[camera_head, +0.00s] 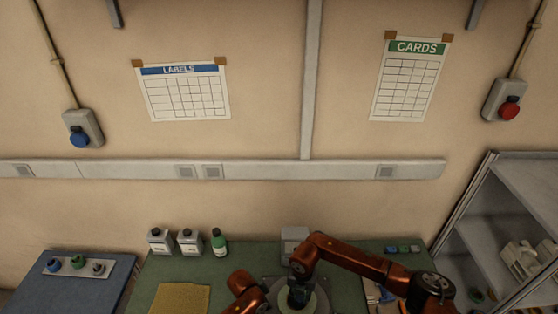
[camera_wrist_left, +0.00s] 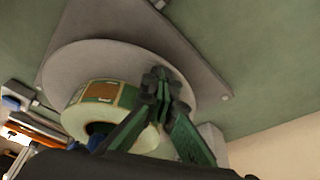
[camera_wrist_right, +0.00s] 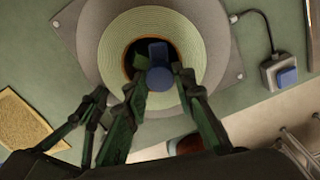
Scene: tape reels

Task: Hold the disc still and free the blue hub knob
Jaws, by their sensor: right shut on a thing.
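The grey disc (camera_wrist_left: 62,75) carries a roll of tape (camera_wrist_right: 112,45) around its hub, seen in both wrist views. The blue hub knob (camera_wrist_right: 158,76) stands in the roll's dark centre hole. My right gripper (camera_wrist_right: 160,78) has a finger on each side of the knob and is shut on it. In the head view my right gripper (camera_head: 299,292) is above the disc, hiding most of the hub. My left gripper (camera_wrist_left: 162,82) has its fingertips together at the disc beside the roll, near the rim. Whether its tips touch the disc is unclear.
A box with a blue button (camera_wrist_right: 287,77) sits right of the disc in the right wrist view. A shelf (camera_head: 510,220) stands at right.

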